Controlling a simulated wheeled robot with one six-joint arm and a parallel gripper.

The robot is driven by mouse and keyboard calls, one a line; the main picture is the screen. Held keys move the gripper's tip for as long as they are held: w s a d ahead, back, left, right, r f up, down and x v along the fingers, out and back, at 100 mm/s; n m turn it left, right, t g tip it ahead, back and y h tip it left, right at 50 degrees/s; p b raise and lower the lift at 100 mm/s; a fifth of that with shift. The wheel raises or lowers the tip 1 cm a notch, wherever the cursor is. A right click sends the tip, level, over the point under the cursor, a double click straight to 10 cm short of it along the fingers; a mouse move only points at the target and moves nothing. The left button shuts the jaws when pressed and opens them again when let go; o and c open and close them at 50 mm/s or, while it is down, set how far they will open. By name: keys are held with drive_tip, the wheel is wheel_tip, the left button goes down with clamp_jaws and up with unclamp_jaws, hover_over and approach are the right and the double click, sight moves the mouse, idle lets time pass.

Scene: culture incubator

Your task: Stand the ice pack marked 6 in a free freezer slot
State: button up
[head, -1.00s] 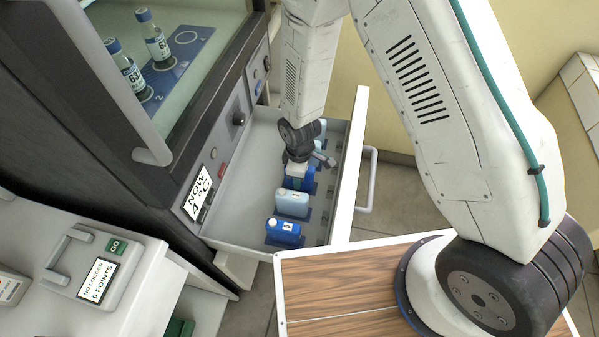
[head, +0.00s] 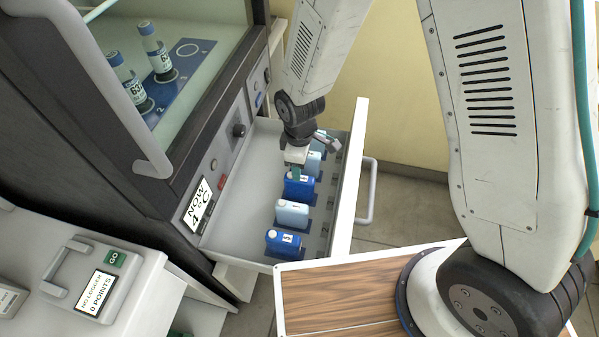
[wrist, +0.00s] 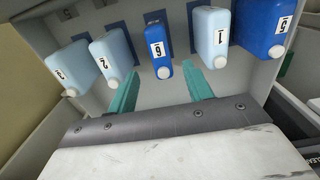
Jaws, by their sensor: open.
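The ice pack marked 6 (wrist: 157,45) is dark blue with a white cap and stands upright in the row of packs in the open drawer. It also shows in the head view (head: 299,188), between two light-blue packs, with dark blue slot marking at its base. My gripper (wrist: 162,72) is open, its two green fingers apart and empty. In the head view my gripper (head: 296,170) hangs just above pack 6. The fingers point toward the pack's capped end, one to each side, and do not appear to hold it.
Pack 1 (wrist: 214,35) and dark blue pack 5 (wrist: 268,25) stand on one side of pack 6. Packs 2 (wrist: 114,60) and 3 (wrist: 76,68) stand on the other. The drawer (head: 237,215) has bare floor beside the row. Bottles (head: 155,50) stand behind the cabinet glass above.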

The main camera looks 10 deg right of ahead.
drive_tip(key=shift+d+r, duration=0.1)
drive_tip(key=shift+r, duration=0.9)
drive_tip(key=s+d+r+m, duration=0.1)
drive_tip(key=d+r+m, duration=0.1)
drive_tip(key=d+r, duration=0.35)
drive_tip(key=s+d+r+m, duration=0.1)
drive_tip(key=d+r+m, duration=0.1)
drive_tip(key=r, duration=0.6)
drive_tip(key=s+d+r+m, duration=0.1)
drive_tip(key=d+r+m, duration=0.15)
drive_tip(key=r, duration=0.35)
drive_tip(key=s+d+r+m, duration=0.3)
drive_tip(key=s+d+r, duration=0.2)
drive_tip(key=s, duration=0.3)
drive_tip(key=s+d+r+m+t, duration=0.1)
drive_tip(key=s+d+r+m, duration=0.3)
drive_tip(key=s+r, duration=0.3)
drive_tip(key=shift+s+d, duration=0.8)
drive_tip(key=shift+r+m, duration=0.1)
drive_tip(key=shift+m, duration=0.15)
